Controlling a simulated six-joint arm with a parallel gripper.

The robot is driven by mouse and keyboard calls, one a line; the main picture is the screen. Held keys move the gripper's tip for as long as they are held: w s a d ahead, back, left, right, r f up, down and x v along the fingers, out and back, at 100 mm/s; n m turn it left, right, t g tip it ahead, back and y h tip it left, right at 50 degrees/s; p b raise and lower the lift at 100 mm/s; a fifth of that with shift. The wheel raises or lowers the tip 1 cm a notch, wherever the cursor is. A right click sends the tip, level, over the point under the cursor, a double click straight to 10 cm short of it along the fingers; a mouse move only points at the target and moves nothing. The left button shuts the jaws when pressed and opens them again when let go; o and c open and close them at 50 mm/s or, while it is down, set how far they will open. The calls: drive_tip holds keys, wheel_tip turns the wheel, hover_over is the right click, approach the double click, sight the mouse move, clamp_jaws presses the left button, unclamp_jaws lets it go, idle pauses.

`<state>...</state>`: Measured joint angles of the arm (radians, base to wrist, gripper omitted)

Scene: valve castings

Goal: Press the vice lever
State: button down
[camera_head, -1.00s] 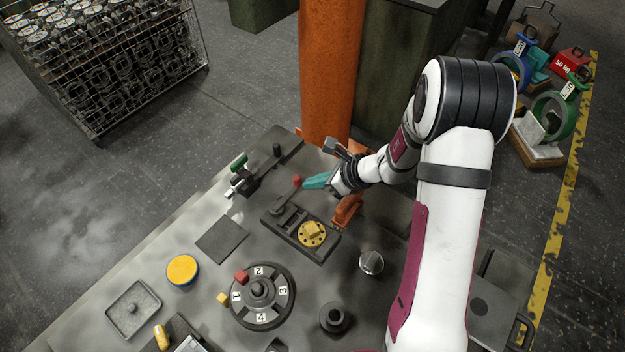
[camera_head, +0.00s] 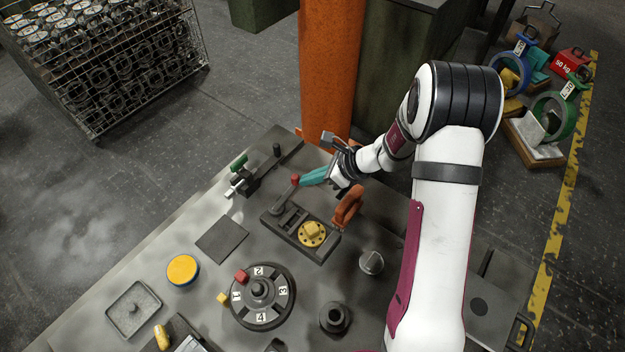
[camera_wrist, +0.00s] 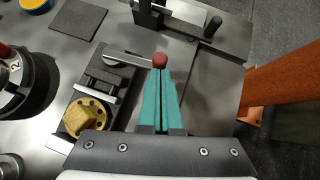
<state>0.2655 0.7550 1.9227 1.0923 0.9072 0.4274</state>
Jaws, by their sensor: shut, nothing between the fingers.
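The vice (camera_head: 291,219) is a dark block on the bench, with a yellow flanged casting (camera_head: 312,233) at its near right end. Its lever is a grey bar with a red knob (camera_head: 295,180), at the vice's far end. In the wrist view the knob (camera_wrist: 160,60) sits right at the tips of my gripper (camera_wrist: 161,72). The bar runs left from the knob to a pivot (camera_wrist: 116,61) on the vice. My gripper (camera_head: 303,181) has teal fingers, shut and empty. Its tips are at the knob's right side; I cannot tell whether they touch.
An orange handle-shaped part (camera_head: 348,207) stands right of the vice, near my wrist. A green-handled clamp (camera_head: 243,178) lies left of the lever. An orange column (camera_head: 331,75) rises behind. A numbered dial (camera_head: 262,290) is nearer. A dark flat pad (camera_head: 221,239) lies left.

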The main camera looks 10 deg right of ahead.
drive_tip(key=w+a+n+g, duration=0.1)
drive_tip(key=w+n+g+y, duration=0.1)
drive_tip(key=n, duration=0.1)
drive_tip(key=shift+w+a+n+g, duration=0.25)
drive_tip(key=shift+a+n+g, duration=0.05)
drive_tip(key=shift+a, duration=0.1)
drive_tip(key=w+a+n+g, duration=0.1)
drive_tip(key=n, duration=0.1)
drive_tip(key=a+n+g, duration=0.1)
drive_tip(key=g, duration=0.1)
drive_tip(key=shift+w+a+n, duration=0.2)
drive_tip(key=shift+w+n, duration=0.15)
drive_tip(key=shift+n, duration=0.05)
drive_tip(key=shift+w+a+n+g, duration=0.1)
drive_tip(key=shift+a+n+g, duration=0.2)
drive_tip(key=shift+w+a, duration=0.15)
drive_tip(key=shift+a, duration=0.4)
drive_tip(key=shift+w+a, duration=0.15)
drive_tip(key=shift+a, duration=0.35)
drive_tip(key=shift+a+n, duration=0.3)
drive_tip(key=shift+a, duration=0.05)
drive_tip(key=shift+s+a+n+g+h, duration=0.1)
drive_tip(key=shift+a+n+g+h, duration=0.5)
drive_tip(key=shift+a+n+g, duration=1.15)
drive_tip(key=shift+d+n, duration=0.25)
